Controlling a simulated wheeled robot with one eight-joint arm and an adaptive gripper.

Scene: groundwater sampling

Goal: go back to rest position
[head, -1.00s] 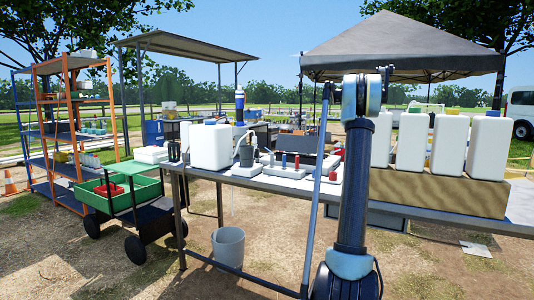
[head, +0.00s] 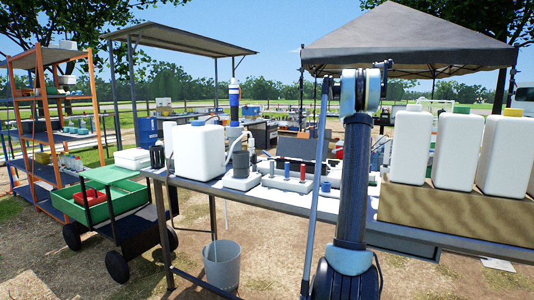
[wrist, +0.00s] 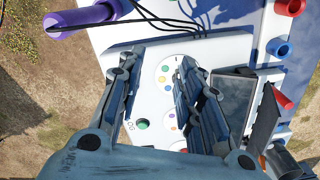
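My gripper (wrist: 154,65) shows in the wrist view with its two dark fingers apart. No object shows between them. Below them is a white panel (wrist: 218,48) with coloured round buttons. I cannot tell the height of the fingers above it. In the head view my arm (head: 353,190) stands upright in front of the table (head: 200,184). My gripper cannot be made out there. Part of the table behind the arm is hidden.
A purple cylinder (wrist: 75,19) with dark cables lies beside the panel. A white jug (head: 198,150) and a vial rack (head: 287,184) stand on the table. White containers (head: 457,150) stand on the right. A bucket (head: 222,268) and a green cart (head: 125,205) are at left.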

